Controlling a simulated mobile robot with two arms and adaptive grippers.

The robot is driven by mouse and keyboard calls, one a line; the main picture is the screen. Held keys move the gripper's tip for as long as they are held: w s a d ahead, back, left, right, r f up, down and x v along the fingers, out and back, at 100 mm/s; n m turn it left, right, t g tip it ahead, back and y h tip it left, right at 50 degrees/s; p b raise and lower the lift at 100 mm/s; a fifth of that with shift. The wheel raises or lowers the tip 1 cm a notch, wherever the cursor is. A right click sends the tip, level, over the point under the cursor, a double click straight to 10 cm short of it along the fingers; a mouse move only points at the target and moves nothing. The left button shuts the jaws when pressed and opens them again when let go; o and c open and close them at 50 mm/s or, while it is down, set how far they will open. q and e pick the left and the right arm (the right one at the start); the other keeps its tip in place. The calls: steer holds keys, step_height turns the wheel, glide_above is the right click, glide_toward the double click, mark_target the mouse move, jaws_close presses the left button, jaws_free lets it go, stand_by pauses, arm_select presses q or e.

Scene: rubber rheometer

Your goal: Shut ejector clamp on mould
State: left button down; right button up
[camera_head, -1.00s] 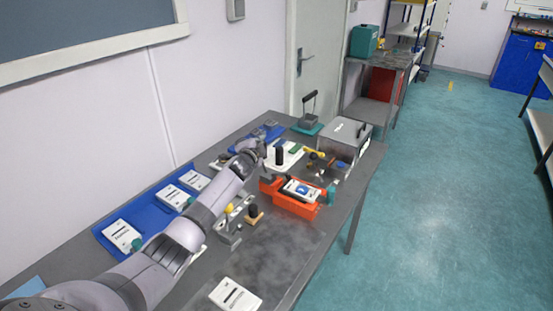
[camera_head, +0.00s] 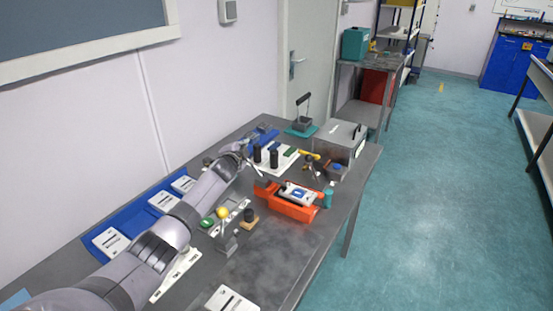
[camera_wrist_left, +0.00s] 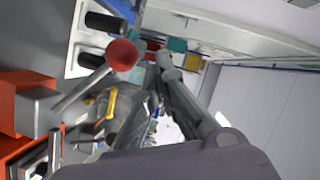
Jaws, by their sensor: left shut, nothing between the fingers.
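My left gripper (camera_head: 244,156) is shut and empty, to the left of a white tray with black cylinders. In the left wrist view its closed fingers (camera_wrist_left: 160,62) reach up near the middle. A metal rod with a red knob (camera_wrist_left: 122,55) stands left of the fingertips there; it looks like a lever, and I see no contact. I cannot make out the mould or whether the clamp is shut. In the head view a small metal fixture (camera_head: 228,242) with a yellow knob (camera_head: 222,212) stands nearer on the bench. My right gripper is out of view.
The white tray (camera_head: 290,165) holds black cylinders (camera_head: 273,158). An orange box (camera_head: 300,212) stands right of my arm, with a grey metal box (camera_head: 341,142) behind. A blue tray (camera_head: 134,214) with white cards lies left. The dark front bench (camera_head: 272,262) has bare room.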

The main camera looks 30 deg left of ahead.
arm_select(q)
steer(key=s+d+r+p, duration=0.2)
steer(key=s+r, duration=0.5)
steer(key=s, duration=0.1)
steer(key=shift+s+r, duration=0.25)
steer(key=shift+r, duration=0.1)
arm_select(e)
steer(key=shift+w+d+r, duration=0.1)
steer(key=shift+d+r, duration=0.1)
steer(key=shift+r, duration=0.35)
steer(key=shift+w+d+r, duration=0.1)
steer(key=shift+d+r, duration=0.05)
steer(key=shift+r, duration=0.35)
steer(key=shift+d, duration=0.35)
